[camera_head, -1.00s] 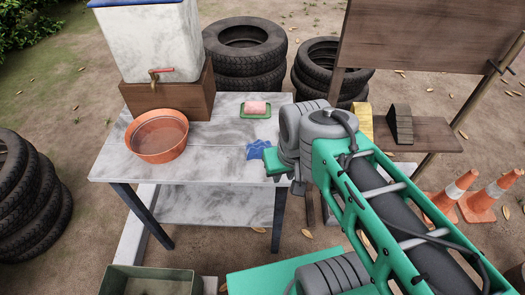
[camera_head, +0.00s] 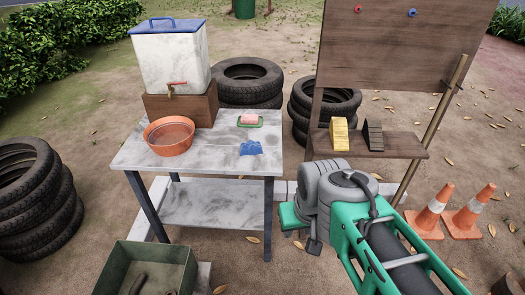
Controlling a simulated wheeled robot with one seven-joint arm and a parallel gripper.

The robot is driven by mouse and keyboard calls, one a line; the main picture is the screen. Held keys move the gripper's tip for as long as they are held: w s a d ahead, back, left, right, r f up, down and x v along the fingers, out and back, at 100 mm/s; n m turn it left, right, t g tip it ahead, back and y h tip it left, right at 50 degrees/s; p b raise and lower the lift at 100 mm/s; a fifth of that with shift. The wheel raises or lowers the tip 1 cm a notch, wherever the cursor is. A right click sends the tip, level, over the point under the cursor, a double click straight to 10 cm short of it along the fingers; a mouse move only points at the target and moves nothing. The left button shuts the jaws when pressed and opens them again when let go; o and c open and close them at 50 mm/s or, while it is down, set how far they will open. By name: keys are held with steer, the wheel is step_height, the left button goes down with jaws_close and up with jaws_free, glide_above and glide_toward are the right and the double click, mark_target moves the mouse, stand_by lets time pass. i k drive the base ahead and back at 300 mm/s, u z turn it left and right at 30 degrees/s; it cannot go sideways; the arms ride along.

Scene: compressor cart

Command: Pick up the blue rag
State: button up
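The blue rag (camera_head: 251,148) lies crumpled on the right part of the grey table top (camera_head: 133,155), near its front right corner. It is in full view, with nothing over it. My gripper (camera_head: 314,246) is only partly in view, below the grey and green arm joints, in front and to the right of the table. It is well apart from the rag. Its fingers are mostly hidden, so I cannot see whether they are open or shut.
An orange basin (camera_head: 169,148), a water tank (camera_head: 172,58) on a wooden block and pink soap (camera_head: 249,118) on a green dish share the table. A green bin (camera_head: 115,270) stands in front. A wooden board stand (camera_head: 395,145), tyres (camera_head: 250,80) and cones (camera_head: 430,215) are around.

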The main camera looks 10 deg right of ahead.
mark_target(251, 148)
steer(key=z, duration=0.7)
steer(key=i, duration=0.85)
steer(key=u, duration=2)
steer(key=i, duration=0.5)
steer(key=u, duration=0.05)
